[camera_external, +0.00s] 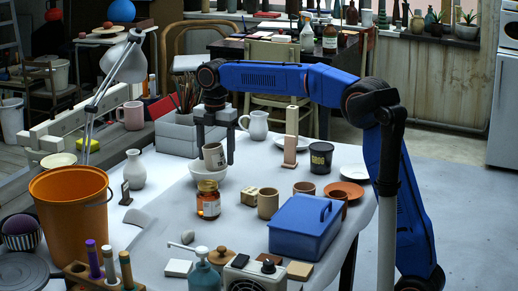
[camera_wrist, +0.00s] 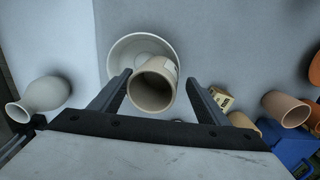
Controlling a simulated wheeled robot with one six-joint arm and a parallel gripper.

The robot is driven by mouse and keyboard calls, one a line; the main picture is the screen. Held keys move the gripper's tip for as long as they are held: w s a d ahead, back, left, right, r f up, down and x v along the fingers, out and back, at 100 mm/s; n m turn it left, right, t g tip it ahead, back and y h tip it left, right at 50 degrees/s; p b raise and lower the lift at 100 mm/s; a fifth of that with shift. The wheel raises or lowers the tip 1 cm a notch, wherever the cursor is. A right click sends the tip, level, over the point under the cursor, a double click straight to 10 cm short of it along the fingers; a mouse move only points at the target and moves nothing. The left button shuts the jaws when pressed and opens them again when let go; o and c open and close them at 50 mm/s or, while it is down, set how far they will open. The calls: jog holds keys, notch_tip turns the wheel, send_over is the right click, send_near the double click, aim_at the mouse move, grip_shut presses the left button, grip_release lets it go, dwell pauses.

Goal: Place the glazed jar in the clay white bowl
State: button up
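The glazed jar (camera_external: 213,157), a beige cup-shaped vessel with a dark mark on its side, is in the white clay bowl (camera_external: 208,182), tilted a little. In the wrist view the jar (camera_wrist: 153,88) turns its open mouth toward the camera, and its far end lies over the inside of the bowl (camera_wrist: 119,52). My gripper (camera_external: 218,160) is directly above the bowl, its fingers down on either side of the jar. In the wrist view the fingers (camera_wrist: 158,76) stand apart with a narrow gap visible at the right of the jar. The jar's base is hidden.
A brown glass jar (camera_external: 208,203) stands right in front of the bowl. A white vase (camera_external: 134,170) is at the left; a pencil box (camera_external: 175,138) is behind. Clay cups (camera_external: 268,203) and a blue toolbox (camera_external: 303,229) are at the right.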

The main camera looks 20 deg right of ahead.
notch_tip(320, 180, up, 13)
jog(key=shift+f, duration=0.2)
dwell(0.4)
